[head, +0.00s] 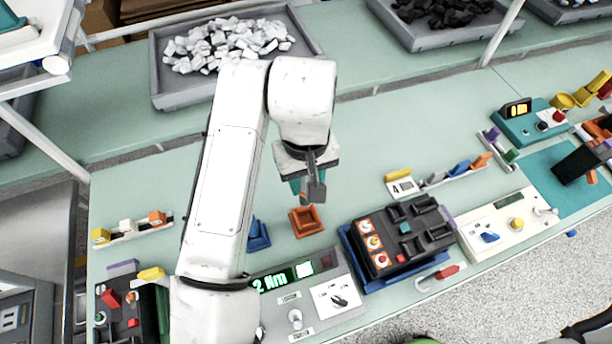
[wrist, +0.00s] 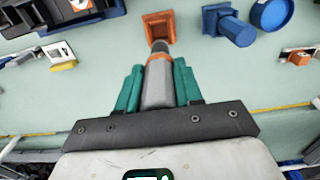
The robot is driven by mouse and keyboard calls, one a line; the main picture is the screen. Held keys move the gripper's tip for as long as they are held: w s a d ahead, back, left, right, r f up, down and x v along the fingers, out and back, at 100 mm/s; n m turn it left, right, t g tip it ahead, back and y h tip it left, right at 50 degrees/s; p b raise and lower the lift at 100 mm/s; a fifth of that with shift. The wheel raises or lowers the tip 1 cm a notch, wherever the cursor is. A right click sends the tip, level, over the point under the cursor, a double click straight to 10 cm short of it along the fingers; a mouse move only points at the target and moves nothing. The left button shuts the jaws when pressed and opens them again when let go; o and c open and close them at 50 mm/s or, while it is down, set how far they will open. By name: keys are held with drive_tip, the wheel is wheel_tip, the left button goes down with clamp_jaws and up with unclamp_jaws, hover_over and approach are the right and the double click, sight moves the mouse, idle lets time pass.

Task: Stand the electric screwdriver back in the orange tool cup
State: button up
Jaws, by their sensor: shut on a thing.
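My gripper (head: 303,182) is shut on the electric screwdriver (head: 315,190), a grey tool with an orange band. In the wrist view the screwdriver (wrist: 158,88) sits between the teal fingers of my gripper (wrist: 159,78), its narrow end pointing away from the wrist. The orange tool cup (head: 306,222) stands on the green bench, just below the held tool in the head view. In the wrist view the orange tool cup (wrist: 158,27) lies just beyond the tool's tip. The tip overlaps the cup's edge there; I cannot tell whether they touch.
A blue holder (head: 258,236) stands left of the cup. A black breaker unit (head: 405,235) on a blue base is to the right. A panel with a green display (head: 290,276) is in front. A grey tray (head: 168,100) of white pieces is behind.

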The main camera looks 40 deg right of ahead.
idle(0.4)
drive_tip(key=shift+f+b, duration=2.05)
drive_tip(key=shift+f, duration=0.85)
drive_tip(key=shift+f+b, duration=1.85)
drive_tip(key=shift+f, duration=0.95)
drive_tip(key=o, duration=1.1)
drive_tip(key=shift+r, duration=0.1)
wheel_tip(320, 180, up, 11)
drive_tip(key=shift+f+p, duration=0.15)
drive_tip(key=shift+p, duration=0.5)
